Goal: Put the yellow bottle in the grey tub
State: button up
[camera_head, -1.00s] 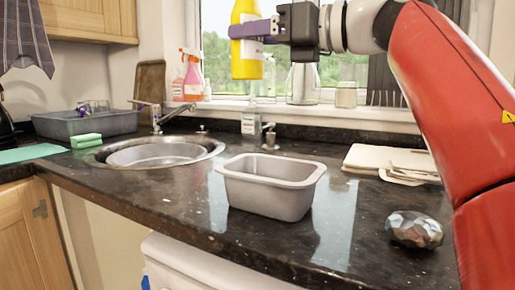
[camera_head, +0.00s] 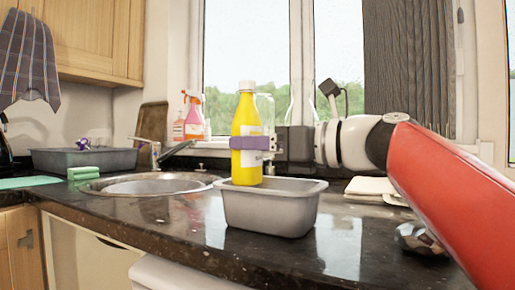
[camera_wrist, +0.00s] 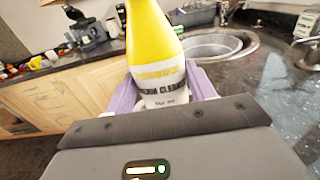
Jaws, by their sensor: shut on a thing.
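The yellow bottle (camera_head: 247,118) is upright in my gripper (camera_head: 250,143), whose purple fingers are shut around its label. It also shows in the wrist view (camera_wrist: 152,45), between the purple fingers (camera_wrist: 165,92). The grey tub (camera_head: 268,212) stands on the dark counter in front of the window. In the head view the bottle's base is level with the tub's back rim, over its left part. I cannot tell whether the base is above the opening or behind it. The inside of the tub is mostly hidden.
A round sink (camera_head: 150,186) with a tap lies left of the tub. A grey basin (camera_head: 84,159), a green sponge (camera_head: 83,172) and spray bottles (camera_head: 194,118) are farther left. Pale boards (camera_head: 372,187) and a faceted glass object (camera_head: 418,238) are at the right.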

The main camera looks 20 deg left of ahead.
jog(key=shift+r, duration=0.1)
jog(key=shift+f+b, duration=0.6)
jog(key=o, duration=1.4)
jog(key=shift+r, duration=0.1)
jog(key=shift+r+p, duration=0.35)
jog(key=shift+p, duration=0.15)
jog(key=d, duration=0.8)
jog(key=s+d, duration=0.1)
jog(key=d, duration=0.3)
jog(key=shift+r, duration=0.1)
